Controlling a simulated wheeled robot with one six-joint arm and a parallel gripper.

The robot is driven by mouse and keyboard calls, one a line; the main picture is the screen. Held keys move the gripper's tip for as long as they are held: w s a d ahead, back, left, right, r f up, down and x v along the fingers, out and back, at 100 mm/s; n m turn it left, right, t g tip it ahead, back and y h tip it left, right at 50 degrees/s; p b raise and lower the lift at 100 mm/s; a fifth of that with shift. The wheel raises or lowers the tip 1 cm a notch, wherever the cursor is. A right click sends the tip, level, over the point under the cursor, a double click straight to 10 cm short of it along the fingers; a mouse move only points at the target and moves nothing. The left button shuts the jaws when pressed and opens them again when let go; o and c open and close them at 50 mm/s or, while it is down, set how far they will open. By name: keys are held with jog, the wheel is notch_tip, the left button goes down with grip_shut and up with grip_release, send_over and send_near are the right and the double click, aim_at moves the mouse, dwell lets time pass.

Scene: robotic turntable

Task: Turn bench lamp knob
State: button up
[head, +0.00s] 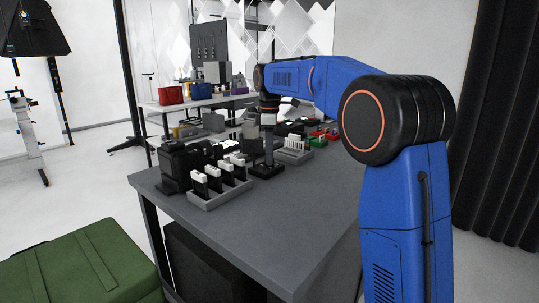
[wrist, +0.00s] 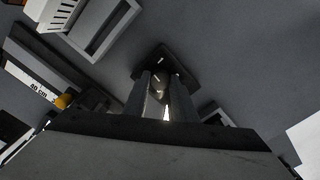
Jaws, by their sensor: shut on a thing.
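The bench lamp has a dark square base (head: 266,171) that sits on the grey bench in the head view. The same dark base (wrist: 178,62) shows in the middle of the wrist view. A small rounded grey knob (wrist: 158,82) with a light mark stands in front of the base there. My gripper (wrist: 160,88) has one finger on each side of the knob and is shut on it. A bright white sliver shows beside the knob, close to the right finger. The head view shows my gripper too small and crowded to make out the grip.
A grey tray of black-and-white upright items (head: 220,188) stands left of the lamp. A light slotted rack (head: 293,150) and green and red bins (head: 318,138) stand to its right. The bench's front part (head: 280,220) is clear. A green case (head: 85,265) stands at lower left.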

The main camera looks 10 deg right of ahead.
jog(key=o, duration=1)
jog(key=shift+o, duration=0.2)
jog(key=shift+r, duration=0.1)
notch_tip(320, 180, up, 17)
jog(key=shift+r, duration=0.15)
